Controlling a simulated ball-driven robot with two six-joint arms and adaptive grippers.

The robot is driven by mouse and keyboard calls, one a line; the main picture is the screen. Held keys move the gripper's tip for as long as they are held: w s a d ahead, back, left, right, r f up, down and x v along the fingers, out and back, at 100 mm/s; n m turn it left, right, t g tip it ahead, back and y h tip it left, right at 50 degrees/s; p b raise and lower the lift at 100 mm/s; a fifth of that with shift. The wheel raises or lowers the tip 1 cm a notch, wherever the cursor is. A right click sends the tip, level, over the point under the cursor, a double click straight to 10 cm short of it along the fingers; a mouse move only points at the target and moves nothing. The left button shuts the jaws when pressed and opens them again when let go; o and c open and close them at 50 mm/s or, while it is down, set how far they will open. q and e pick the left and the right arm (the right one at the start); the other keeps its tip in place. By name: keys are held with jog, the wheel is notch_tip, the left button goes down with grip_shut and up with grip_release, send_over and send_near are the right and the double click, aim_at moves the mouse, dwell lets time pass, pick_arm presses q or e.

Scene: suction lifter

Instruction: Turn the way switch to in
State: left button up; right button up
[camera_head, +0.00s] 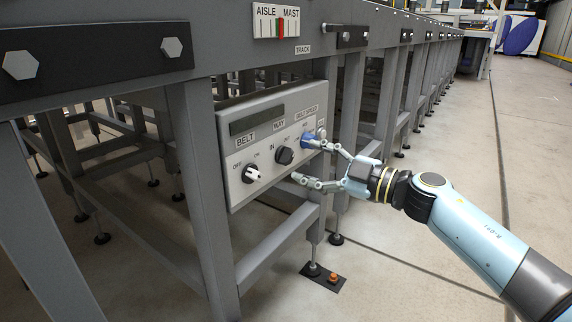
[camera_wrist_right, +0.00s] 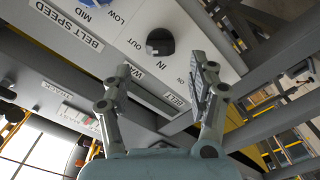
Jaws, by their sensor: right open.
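The way switch (camera_head: 284,156) is a round black knob in the middle of the grey control panel (camera_head: 236,194), under the WAY label, with IN to its left. It also shows in the right wrist view (camera_wrist_right: 160,41), near the IN and OUT lettering. I cannot tell where its pointer stands. My right gripper (camera_head: 304,161) is open and empty, its fingers spread just right of the switch, apart from it. In the wrist view the two fingers (camera_wrist_right: 161,76) point towards the panel, with the switch beyond the gap between them. My left gripper is not in view.
A blue knob (camera_head: 307,138) under BELT SPEED is close to my upper finger. Grey frame legs (camera_head: 205,190) stand beside the panel. Open floor (camera_head: 440,150) lies to the right.

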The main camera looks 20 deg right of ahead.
aim_at(291, 157)
jog(key=b+x, duration=0.1)
jog(key=x, duration=0.3)
jog(key=shift+w+a+f, duration=0.15)
jog(key=shift+a+f, duration=0.05)
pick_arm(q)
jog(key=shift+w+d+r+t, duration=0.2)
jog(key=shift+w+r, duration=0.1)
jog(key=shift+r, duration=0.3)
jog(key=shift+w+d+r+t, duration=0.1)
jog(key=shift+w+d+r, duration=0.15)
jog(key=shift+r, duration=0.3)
pick_arm(e)
jog(key=shift+w+a+r, duration=0.15)
jog(key=shift+w+a, duration=0.15)
jog(key=shift+w, duration=0.1)
jog(key=c, duration=1.1)
